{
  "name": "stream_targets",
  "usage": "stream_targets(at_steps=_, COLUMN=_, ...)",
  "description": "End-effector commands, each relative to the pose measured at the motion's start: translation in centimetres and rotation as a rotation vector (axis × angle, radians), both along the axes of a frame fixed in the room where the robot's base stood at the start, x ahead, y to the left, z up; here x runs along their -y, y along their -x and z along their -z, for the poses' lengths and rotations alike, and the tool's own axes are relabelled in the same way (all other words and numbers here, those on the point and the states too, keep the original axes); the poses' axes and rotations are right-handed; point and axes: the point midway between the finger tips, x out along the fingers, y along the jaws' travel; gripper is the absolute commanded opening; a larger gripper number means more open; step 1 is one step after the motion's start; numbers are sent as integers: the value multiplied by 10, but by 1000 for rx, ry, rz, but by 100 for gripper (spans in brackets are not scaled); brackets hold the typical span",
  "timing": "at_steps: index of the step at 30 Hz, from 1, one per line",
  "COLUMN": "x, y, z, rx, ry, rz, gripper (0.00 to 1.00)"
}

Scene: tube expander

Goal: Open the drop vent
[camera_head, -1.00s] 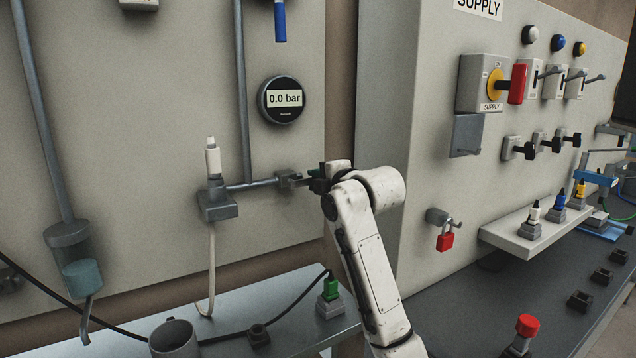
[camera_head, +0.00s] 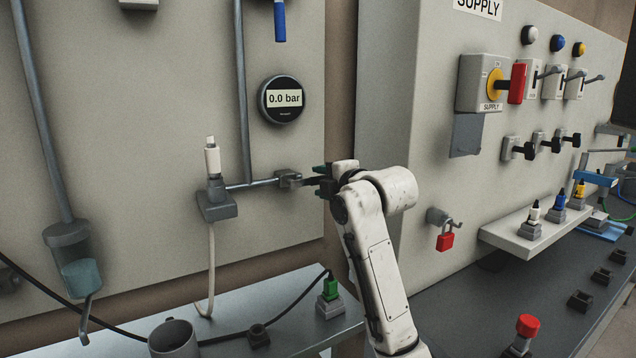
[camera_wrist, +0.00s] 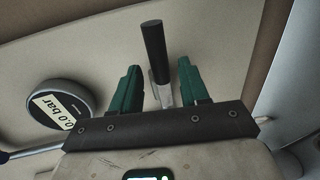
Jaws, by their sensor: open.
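A small grey valve (camera_head: 289,179) sits at the right end of the horizontal pipe on the panel, below the gauge, and I take it for the drop vent. In the wrist view a black lever grip (camera_wrist: 154,52) on a pale metal stem (camera_wrist: 161,94) stands between my green fingers. My gripper (camera_wrist: 159,72) is open, with a gap showing on both sides of the lever. In the head view my gripper (camera_head: 321,181) is just right of the valve, and the lever there is hard to make out against the fingers. The gauge (camera_head: 284,99) reads 0.0 bar.
A white-capped fitting (camera_head: 213,160) stands at the pipe's left end. The bench below holds a grey cup (camera_head: 173,338) and a green connector (camera_head: 330,287).

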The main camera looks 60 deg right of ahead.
Motion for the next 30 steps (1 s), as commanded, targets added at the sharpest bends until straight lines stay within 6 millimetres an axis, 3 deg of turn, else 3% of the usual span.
stream_targets(at_steps=6, x=-25, y=36, z=-8, rx=2, ry=3, rz=1, gripper=45)
stream_targets(at_steps=12, x=-39, y=58, z=-13, rx=1, ry=0, rz=-1, gripper=45)
stream_targets(at_steps=30, x=-44, y=65, z=-15, rx=-1, ry=0, rz=0, gripper=45)
